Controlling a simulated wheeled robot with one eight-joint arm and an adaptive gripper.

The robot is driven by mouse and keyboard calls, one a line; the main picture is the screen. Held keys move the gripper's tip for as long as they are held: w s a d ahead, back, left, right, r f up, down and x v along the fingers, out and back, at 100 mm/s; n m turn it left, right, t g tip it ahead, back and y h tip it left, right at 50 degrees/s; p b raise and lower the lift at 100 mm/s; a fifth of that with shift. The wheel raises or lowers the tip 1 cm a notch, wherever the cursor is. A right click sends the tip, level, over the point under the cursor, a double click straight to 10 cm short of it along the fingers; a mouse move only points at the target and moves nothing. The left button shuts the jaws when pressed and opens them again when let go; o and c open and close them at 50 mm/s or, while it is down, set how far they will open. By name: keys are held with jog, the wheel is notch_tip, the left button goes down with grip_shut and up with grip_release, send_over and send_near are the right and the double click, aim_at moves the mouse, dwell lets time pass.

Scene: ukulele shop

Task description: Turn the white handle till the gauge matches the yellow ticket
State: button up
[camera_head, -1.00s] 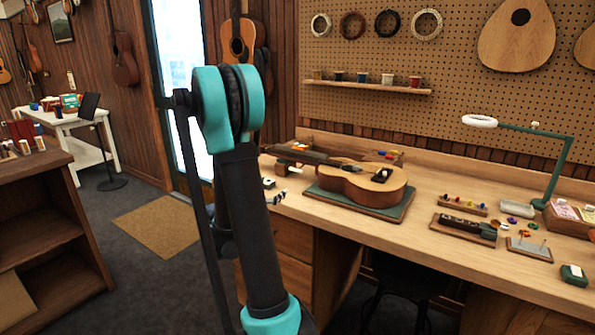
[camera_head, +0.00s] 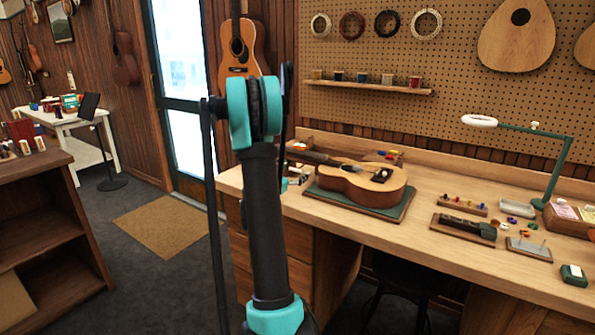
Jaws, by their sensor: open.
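A guitar-shaped instrument (camera_head: 362,184) lies on a green mat (camera_head: 385,207) on the workbench, with a small white-and-dark piece on its top that I cannot identify. A pale yellow ticket (camera_head: 588,209) seems to lie beside a pink one at the bench's right edge, too small to read. I cannot make out a white handle or a gauge for certain. My gripper is not in view; only my teal and black arm shows, left of the lying instrument in the picture.
The long wooden workbench (camera_head: 440,200) holds a green lamp (camera_head: 560,165), a dark tool on a wooden base (camera_head: 465,227), a white tray (camera_head: 517,208) and a small green box (camera_head: 573,275). A dark stool (camera_head: 400,275) stands under it. Grey floor (camera_head: 150,290) lies open at left.

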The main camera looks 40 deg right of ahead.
jog(key=shift+x, duration=1.15)
jog(key=c, duration=1.1)
jog(key=shift+c, duration=0.3)
jog(key=shift+m, duration=0.3)
jog(key=m, duration=0.3)
jog(key=shift+m, duration=2.1)
jog(key=shift+c, duration=0.2)
